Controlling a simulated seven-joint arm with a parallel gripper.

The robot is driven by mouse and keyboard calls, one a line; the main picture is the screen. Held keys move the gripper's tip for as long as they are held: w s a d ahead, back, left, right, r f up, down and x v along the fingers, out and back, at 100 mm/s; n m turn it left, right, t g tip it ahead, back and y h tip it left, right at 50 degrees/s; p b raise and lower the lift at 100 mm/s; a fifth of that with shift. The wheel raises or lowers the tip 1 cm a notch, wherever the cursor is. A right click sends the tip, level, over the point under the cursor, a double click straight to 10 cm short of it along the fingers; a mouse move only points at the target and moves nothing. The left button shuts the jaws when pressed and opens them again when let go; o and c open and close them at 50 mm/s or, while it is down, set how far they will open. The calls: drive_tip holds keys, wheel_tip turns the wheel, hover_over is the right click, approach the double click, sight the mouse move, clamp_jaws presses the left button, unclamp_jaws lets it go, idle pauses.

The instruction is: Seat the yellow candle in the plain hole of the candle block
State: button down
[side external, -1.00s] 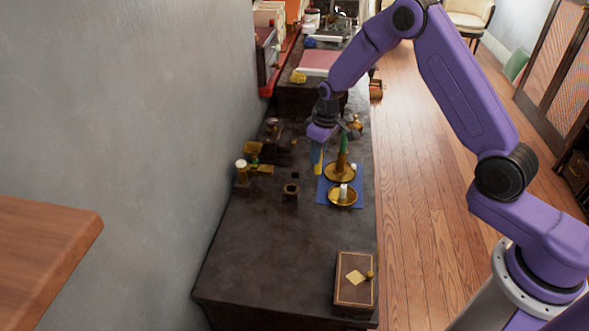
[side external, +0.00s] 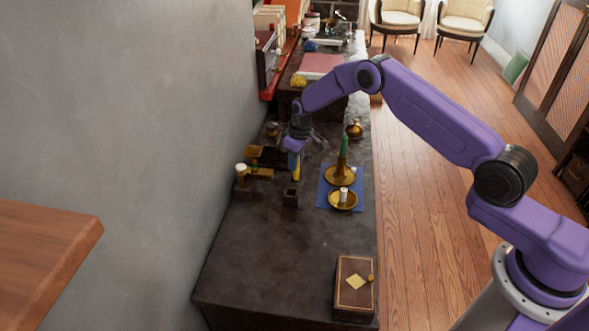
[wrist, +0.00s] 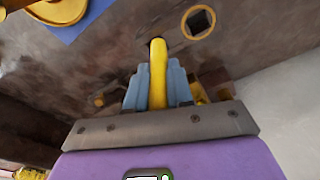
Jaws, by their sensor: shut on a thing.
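The yellow candle (side external: 297,170) hangs upright below my gripper (side external: 294,150), above the dark table. In the wrist view the candle (wrist: 158,65) stands out between the two blue-grey fingers of my gripper (wrist: 157,88), which is shut on it. A small dark block with a square opening (side external: 290,197) stands just in front of the candle in the side view. In the wrist view a brass-coloured ring around a dark square hole (wrist: 198,22) lies up and right of the candle tip, apart from it. I cannot tell for certain which piece is the candle block.
Dark and brass pieces (side external: 262,173) with a white-topped piece (side external: 241,169) stand left of my gripper. To the right, a blue cloth (side external: 326,199) bears a brass holder with a green candle (side external: 343,147) and a brass dish (side external: 342,204). A box (side external: 354,284) sits in front; the table between is clear.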

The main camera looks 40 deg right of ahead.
drive_tip(key=shift+w+f, duration=0.2)
drive_tip(key=shift+f, duration=0.1)
drive_tip(key=shift+w+f, duration=0.1)
drive_tip(key=shift+f, duration=1.45)
drive_tip(key=shift+f, duration=0.15)
drive_tip(key=c, duration=1)
unclamp_jaws()
drive_tip(key=r, duration=0.4)
drive_tip(key=s+r, duration=0.1)
drive_tip(key=r, duration=0.7)
drive_tip(key=shift+s+d+r, duration=0.1)
drive_tip(key=shift+s+d, duration=0.1)
drive_tip(key=shift+d, duration=0.05)
